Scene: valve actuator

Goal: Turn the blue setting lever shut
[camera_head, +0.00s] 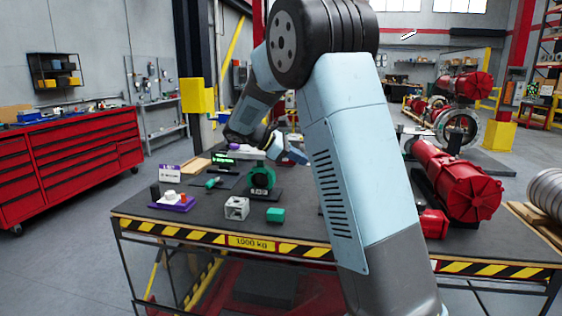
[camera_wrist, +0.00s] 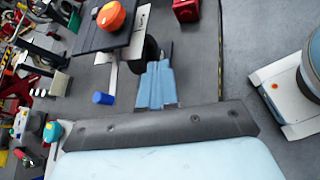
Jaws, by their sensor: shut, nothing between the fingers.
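In the wrist view, a blue cylindrical grip (camera_wrist: 103,98) shows below a pale, narrow bar and looks like the blue setting lever. My gripper (camera_wrist: 158,68) has its light blue fingers together, with nothing between them. It is to the right of the blue grip, apart from it in the picture; the depth between them is hard to tell. In the head view, my gripper (camera_head: 295,156) is small, over the back of the workbench, near the green valve body (camera_head: 261,180). I cannot make out the lever in the head view, where my arm covers part of the bench.
The dark workbench (camera_head: 160,217) has a striped front edge. On it are a purple tray (camera_head: 172,205), a pale cube (camera_head: 236,208), a green block (camera_head: 275,214) and a large red actuator (camera_head: 458,182) on the right. An orange rounded part (camera_wrist: 111,16) shows in the wrist view.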

